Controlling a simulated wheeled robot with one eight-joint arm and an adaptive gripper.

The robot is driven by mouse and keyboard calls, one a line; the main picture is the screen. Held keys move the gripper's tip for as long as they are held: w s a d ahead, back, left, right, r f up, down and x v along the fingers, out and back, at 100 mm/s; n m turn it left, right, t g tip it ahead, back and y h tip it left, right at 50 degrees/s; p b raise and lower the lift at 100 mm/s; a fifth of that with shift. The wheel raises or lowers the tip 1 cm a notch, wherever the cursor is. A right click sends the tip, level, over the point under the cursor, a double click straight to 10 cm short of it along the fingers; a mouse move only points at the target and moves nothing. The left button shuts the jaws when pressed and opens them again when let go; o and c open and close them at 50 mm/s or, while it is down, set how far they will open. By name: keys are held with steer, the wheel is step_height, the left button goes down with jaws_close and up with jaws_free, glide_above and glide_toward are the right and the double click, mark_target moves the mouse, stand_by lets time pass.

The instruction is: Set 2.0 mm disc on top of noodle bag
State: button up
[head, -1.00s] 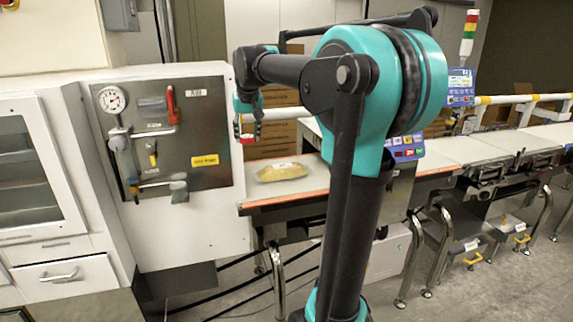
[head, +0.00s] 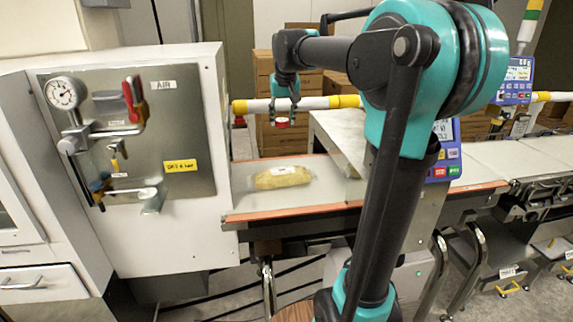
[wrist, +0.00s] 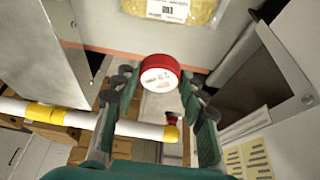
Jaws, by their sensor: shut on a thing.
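My gripper (head: 283,118) is shut on a small round disc with a red rim and a white labelled face, the 2.0 mm disc (head: 282,123). The disc (wrist: 159,73) also shows between the fingertips in the wrist view, its print too small to read. The noodle bag (head: 283,177), clear with yellow contents and a white label, lies flat on the belt. In the head view the held disc is above and beyond the bag, apart from it. In the wrist view the bag (wrist: 200,12) is at the top edge, partly cut off.
The belt (head: 325,168) has bare room around the bag. A white guard rail with yellow bands (head: 335,102) runs behind. A white cabinet with an air panel (head: 130,140) stands at left, a metal housing (head: 340,135) at right. Brown cartons (head: 305,90) are stacked behind.

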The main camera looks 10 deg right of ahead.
mark_target(282, 170)
step_height(282, 170, down, 17)
steer(key=shift+f, duration=0.1)
stand_by(0.3)
steer(key=shift+f, duration=0.15)
steer(key=o, duration=1.1)
steer(key=shift+o, duration=0.2)
steer(key=v, duration=1.2)
steer(key=s+d+f, duration=0.2)
steer(key=s+f, duration=0.9)
steer(key=s, duration=0.1)
steer(key=s+d+f, duration=0.2)
steer(key=s+f, duration=1)
steer(key=shift+s+f, duration=0.3)
steer(key=shift+s, duration=0.1)
